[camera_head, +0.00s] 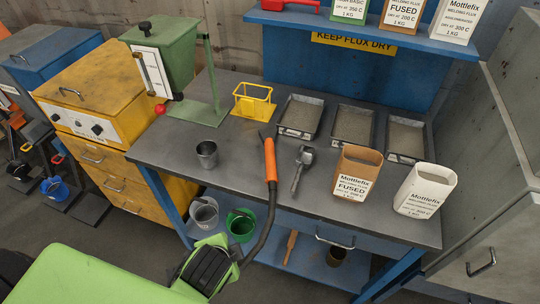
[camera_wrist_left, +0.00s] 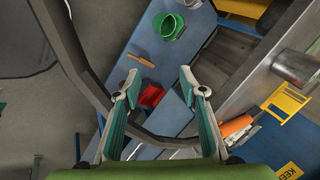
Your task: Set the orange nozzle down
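The orange nozzle (camera_head: 270,160) lies over the worktop of the bench, between the yellow stand and the metal scoop. Its black hose (camera_head: 262,235) runs from its lower end over the front edge and down toward my left wrist. In the left wrist view the nozzle (camera_wrist_left: 238,126) is at the right, partly hidden. My left gripper (camera_wrist_left: 160,83) is open, its two teal-padded fingers apart with nothing gripped between the tips. The hose curves past behind the fingers; I cannot tell if it touches them. My right gripper is in neither view.
The bench (camera_head: 225,175) also bears a metal cup (camera_head: 207,154), a yellow stand (camera_head: 253,101), a scoop (camera_head: 301,168), several trays, a brown flux container (camera_head: 357,173) and a white one (camera_head: 425,190). Buckets stand on the lower blue shelf (camera_head: 310,260). Worktop left of the nozzle is partly clear.

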